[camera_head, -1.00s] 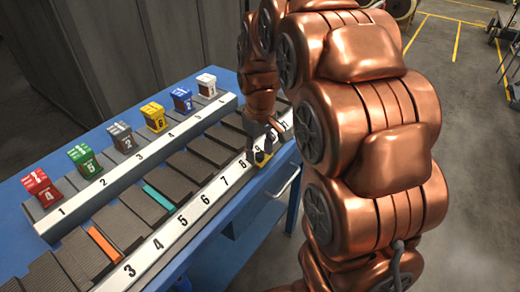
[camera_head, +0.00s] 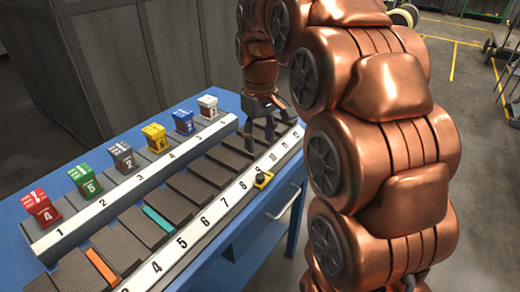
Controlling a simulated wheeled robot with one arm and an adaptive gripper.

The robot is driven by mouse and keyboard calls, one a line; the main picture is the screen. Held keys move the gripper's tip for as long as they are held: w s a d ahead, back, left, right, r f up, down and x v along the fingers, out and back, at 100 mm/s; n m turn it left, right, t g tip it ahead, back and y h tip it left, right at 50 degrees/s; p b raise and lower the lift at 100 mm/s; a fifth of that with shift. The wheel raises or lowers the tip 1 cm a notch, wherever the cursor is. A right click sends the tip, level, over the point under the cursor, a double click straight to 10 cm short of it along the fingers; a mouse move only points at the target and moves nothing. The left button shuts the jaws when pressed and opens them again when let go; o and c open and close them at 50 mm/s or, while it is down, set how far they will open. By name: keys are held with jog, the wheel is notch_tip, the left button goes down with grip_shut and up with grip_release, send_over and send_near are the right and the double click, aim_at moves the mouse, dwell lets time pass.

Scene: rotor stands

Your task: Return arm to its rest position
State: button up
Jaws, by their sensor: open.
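My copper-coloured arm fills the right half of the view and reaches over the far end of the blue table. My gripper (camera_head: 268,138) points down above the far-right slots of the front rack, near the numbers 10 and 11. Its dark fingers are apart and nothing shows between them. A small yellow block (camera_head: 263,180) sits at the front rail near the number 9, apart from the fingers. Part of the rack's far end is hidden behind the arm.
The back rack (camera_head: 120,188) holds several numbered blocks: red (camera_head: 41,205), green (camera_head: 85,180), grey (camera_head: 123,156), yellow (camera_head: 156,138), blue (camera_head: 183,121) and white (camera_head: 208,106). The front numbered rail (camera_head: 208,222) runs along the blue table (camera_head: 15,240). Open floor lies to the right.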

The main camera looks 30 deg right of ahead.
jog(key=shift+r, duration=0.45)
jog(key=shift+s, duration=0.1)
